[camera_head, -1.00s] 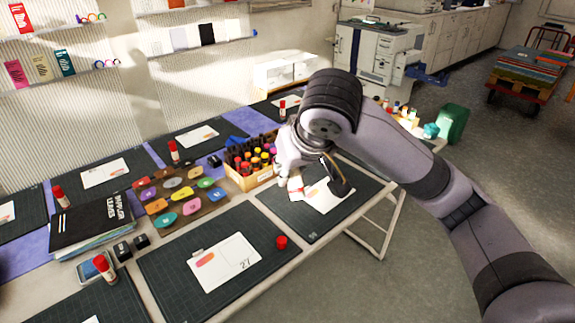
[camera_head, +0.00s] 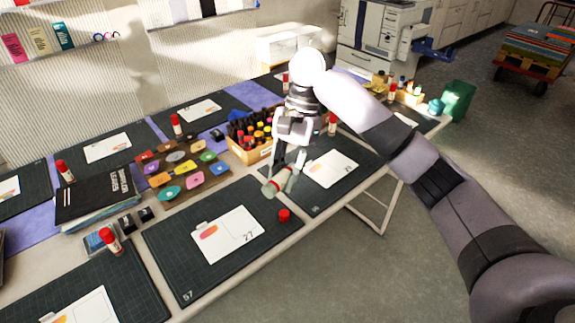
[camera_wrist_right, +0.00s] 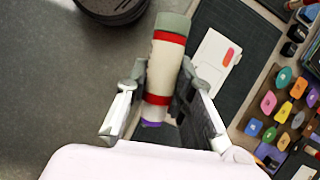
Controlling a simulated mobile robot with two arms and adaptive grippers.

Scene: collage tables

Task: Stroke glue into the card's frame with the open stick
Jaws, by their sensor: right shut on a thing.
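My right gripper (camera_head: 284,172) is shut on the open glue stick (camera_head: 271,188), which hangs tilted above the near edge of the right mat. In the right wrist view the glue stick (camera_wrist_right: 161,70), pale with red bands, sits between the fingers of the right gripper (camera_wrist_right: 155,98). The white card (camera_head: 228,236), with an orange patch and "27", lies flat on the front mat (camera_head: 170,248), left of the stick and apart from it. A red cap (camera_head: 284,215) stands on that mat, right of the card. My left gripper is out of view.
A wooden crate of bottles (camera_head: 250,155) stands just behind the gripper. Several coloured pads (camera_head: 180,170) lie to the left. Another white card (camera_head: 331,168) lies on the right mat (camera_head: 312,205). A capped glue stick (camera_head: 332,123) stands behind it.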

